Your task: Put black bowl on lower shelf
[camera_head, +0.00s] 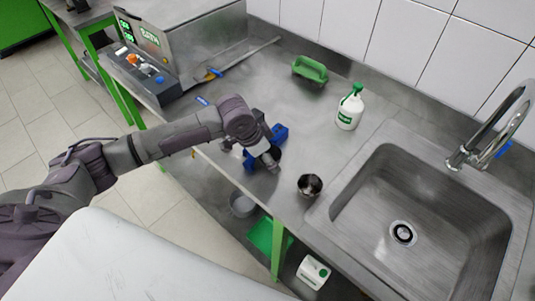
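A small dark round bowl (310,185) with pale glare sits on the steel counter (235,110), left of the sink near the front edge. My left gripper (266,157) is over the counter, just left of this bowl and apart from it. Its blue parts and grey fingers point down. Something dark shows beside the fingers; I cannot tell whether it is held or whether the gripper is open. The lower shelf (215,187) is under the counter, partly hidden by the counter top and my arm. My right gripper is not in view.
On the shelf are a grey pot (242,204), a green tray (265,238) and a white canister (313,271). A green leg (278,250) stands in front. A spray bottle (349,108), green brush (310,69), sink (420,215) and bath unit (190,40) are around the counter.

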